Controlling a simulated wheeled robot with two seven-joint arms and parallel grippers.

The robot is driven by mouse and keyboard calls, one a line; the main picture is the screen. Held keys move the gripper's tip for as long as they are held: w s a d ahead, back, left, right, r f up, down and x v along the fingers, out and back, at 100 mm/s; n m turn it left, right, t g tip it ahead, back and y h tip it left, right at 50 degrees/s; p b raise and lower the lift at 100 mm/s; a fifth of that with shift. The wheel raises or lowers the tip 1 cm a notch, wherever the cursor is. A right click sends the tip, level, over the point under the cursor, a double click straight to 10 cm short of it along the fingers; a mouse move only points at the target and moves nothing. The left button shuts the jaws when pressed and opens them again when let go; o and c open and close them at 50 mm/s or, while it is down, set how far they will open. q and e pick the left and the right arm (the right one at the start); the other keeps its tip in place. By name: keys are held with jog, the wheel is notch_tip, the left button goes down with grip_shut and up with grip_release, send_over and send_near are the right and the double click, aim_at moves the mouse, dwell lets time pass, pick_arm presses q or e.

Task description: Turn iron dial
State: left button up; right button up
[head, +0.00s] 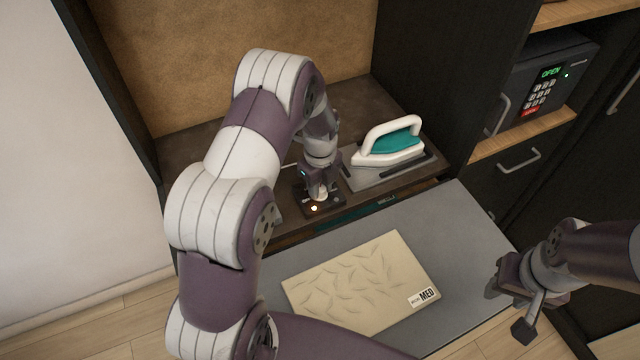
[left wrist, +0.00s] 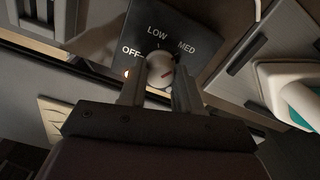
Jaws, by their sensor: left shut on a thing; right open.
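The iron dial (left wrist: 160,68) is a pale round knob on a dark control panel (left wrist: 152,28) marked OFF, LOW and MED. A reddish line shows on the knob's face; which label it points to is hard to tell. My left gripper (left wrist: 157,84) is shut on the knob, one finger on each side. In the head view my left gripper (head: 320,193) reaches down onto the panel (head: 337,207), hiding most of the dial. A small orange light (head: 314,208) glows on the panel. My right gripper (head: 508,310) is open and empty at the lower right, away from the panel.
A white and teal iron (head: 392,143) stands on a grey plate (head: 365,180) right of the panel. A safe (head: 545,85) reading OPEN sits on the right shelf.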

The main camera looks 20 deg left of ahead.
aim_at(321, 187)
pick_arm(q)
jog(key=o, duration=1)
jog(key=shift+o, duration=0.2)
notch_tip(321, 187, up, 13)
jog(key=b, duration=0.2)
jog(key=shift+f, duration=0.15)
jog(key=s+d+n, duration=0.2)
jog(key=s+n, duration=0.6)
jog(key=n, duration=0.3)
jog(key=s+d+n+t, duration=0.1)
jog(key=s+d+n, duration=0.1)
jog(key=s+n, duration=0.7)
jog(key=n, duration=0.3)
jog(key=shift+s+d+f, duration=0.2)
jog(key=shift+d, duration=0.05)
